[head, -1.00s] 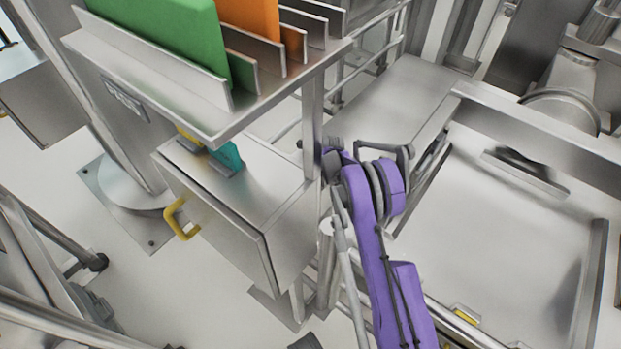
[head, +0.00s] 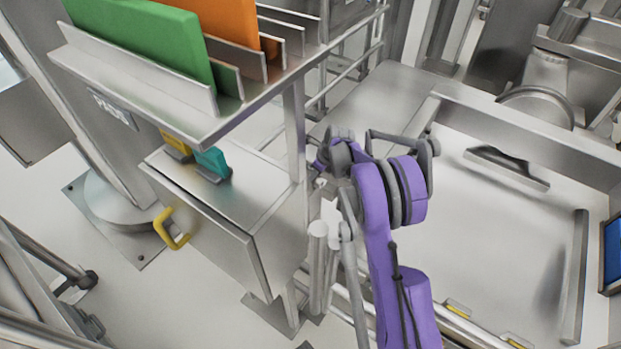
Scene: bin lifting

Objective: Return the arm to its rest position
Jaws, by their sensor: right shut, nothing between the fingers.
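My purple right arm (head: 392,240) rises from the bottom edge and bends at a grey-banded joint. Its far end reaches left toward the side of the metal cabinet. My right gripper (head: 320,184) is small in the picture, beside the cabinet's right side and largely hidden by the arm's own links. It is shut and holds nothing. I cannot tell whether it touches the cabinet. My left gripper is not in view.
A metal cabinet (head: 225,215) with a yellow handle (head: 170,228) stands left of the arm, with a yellow and a teal clip (head: 212,162) on top. Above it, a rack (head: 140,70) holds green (head: 150,40) and orange boards (head: 215,22). A wide metal basin (head: 490,240) lies right.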

